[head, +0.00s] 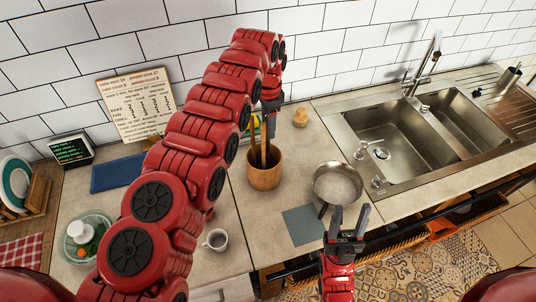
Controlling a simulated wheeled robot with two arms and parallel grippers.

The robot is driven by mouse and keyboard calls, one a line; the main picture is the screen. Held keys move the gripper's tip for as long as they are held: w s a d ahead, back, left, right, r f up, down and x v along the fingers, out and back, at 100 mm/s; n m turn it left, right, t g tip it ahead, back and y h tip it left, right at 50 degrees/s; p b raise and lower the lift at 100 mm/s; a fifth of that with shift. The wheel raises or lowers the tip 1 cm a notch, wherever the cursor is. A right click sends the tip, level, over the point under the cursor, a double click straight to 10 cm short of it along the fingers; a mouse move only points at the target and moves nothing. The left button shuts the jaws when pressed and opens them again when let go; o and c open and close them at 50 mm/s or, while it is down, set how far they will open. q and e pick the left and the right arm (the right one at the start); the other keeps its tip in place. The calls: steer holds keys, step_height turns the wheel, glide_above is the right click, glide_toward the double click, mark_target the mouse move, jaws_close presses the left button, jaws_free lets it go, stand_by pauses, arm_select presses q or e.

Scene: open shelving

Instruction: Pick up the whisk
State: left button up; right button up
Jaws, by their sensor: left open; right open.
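A wooden utensil holder (264,178) stands on the counter in the middle of the head view. Several upright utensils show in it, including a wooden handle (264,148); I cannot tell which, if any, is the whisk. My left gripper (269,128) is open and points down just above the holder, among or behind the utensil tops; the contact is unclear. My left arm hides part of the counter and wall behind it. My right gripper (348,218) is open and empty, near the counter's front edge, below the pan.
A metal pan (337,184) sits right of the holder, beside a grey mat (301,225). A double sink (400,133) is at the right. A white mug (216,239), a bowl (88,248) and a blue board (117,174) lie left.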

mark_target(268, 150)
arm_select(q)
step_height(268, 150, down, 2)
steer(key=p, duration=0.2)
steer(key=shift+s+p, duration=0.1)
steer(key=shift+p, duration=0.25)
step_height(268, 150, down, 2)
steer(key=shift+f+b, duration=0.35)
steer(key=shift+b, duration=0.05)
steer(key=shift+f, duration=0.3)
jaws_close()
